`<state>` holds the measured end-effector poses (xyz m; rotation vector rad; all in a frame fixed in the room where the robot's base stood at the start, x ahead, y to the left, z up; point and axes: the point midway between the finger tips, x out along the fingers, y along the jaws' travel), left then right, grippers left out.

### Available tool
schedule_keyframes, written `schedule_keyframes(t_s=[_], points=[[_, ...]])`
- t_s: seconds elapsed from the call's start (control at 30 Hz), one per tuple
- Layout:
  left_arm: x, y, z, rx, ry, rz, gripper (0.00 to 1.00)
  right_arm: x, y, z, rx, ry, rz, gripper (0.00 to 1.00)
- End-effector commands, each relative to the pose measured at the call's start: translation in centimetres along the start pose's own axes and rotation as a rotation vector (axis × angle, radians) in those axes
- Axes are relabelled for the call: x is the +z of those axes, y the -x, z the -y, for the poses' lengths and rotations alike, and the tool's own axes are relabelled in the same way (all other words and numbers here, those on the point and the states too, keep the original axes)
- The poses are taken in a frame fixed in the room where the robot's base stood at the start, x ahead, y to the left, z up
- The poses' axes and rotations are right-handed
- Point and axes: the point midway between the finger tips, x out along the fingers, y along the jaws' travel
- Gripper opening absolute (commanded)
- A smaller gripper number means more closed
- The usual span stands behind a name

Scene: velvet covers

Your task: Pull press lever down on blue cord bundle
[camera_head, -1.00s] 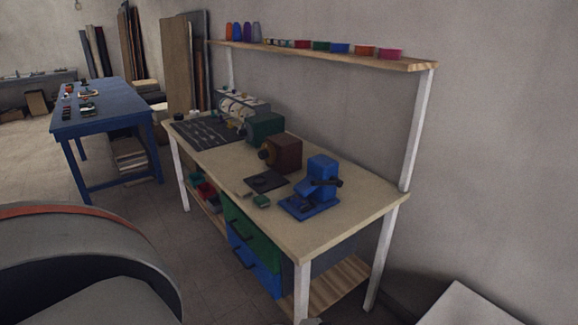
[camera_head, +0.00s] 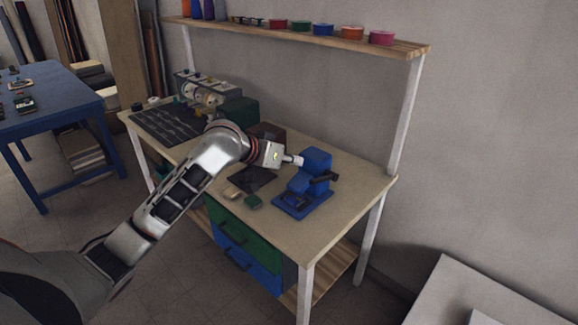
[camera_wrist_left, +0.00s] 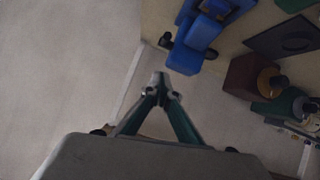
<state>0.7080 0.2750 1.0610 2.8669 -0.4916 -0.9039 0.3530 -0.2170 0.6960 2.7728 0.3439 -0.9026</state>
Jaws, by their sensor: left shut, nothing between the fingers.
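The blue press (camera_head: 316,163) stands near the right end of the workbench, with its flat blue base on the top. Its dark lever (camera_head: 324,177) sticks out to the right at about mid-height. I cannot make out a blue cord bundle apart from the press. My left gripper (camera_head: 299,160) is beside the upper left of the press in the head view; I cannot tell if it touches. In the left wrist view the gripper (camera_wrist_left: 160,80) is shut and empty, with the press (camera_wrist_left: 195,40) beyond its fingertips. The lever's dark end (camera_wrist_left: 165,40) shows there too. My right gripper is not in view.
A shelf (camera_head: 390,48) with colored containers runs above. The front right corner is clear.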

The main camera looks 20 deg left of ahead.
Motion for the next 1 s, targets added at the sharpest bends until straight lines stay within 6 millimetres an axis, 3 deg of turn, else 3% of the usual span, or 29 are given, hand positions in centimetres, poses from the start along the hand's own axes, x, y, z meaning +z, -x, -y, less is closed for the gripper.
schedule_keyframes(t_s=[0.13, 0.27, 0.77, 1.0], points=[[-1.1, 0.3, 0.0, 0.001, 0.002, 0.002, 0.0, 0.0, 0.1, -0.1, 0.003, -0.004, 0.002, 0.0], [-1.0, -0.8, 0.0, 0.002, 0.005, 0.004, 0.0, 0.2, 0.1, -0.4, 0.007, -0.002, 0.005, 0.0], [-1.0, -9.8, -0.1, 0.002, 0.003, 0.003, 0.0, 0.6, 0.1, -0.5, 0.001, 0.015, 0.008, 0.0], [2.2, -10.3, 0.1, 0.0, 0.001, 0.002, 0.0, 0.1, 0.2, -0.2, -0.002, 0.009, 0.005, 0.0]])
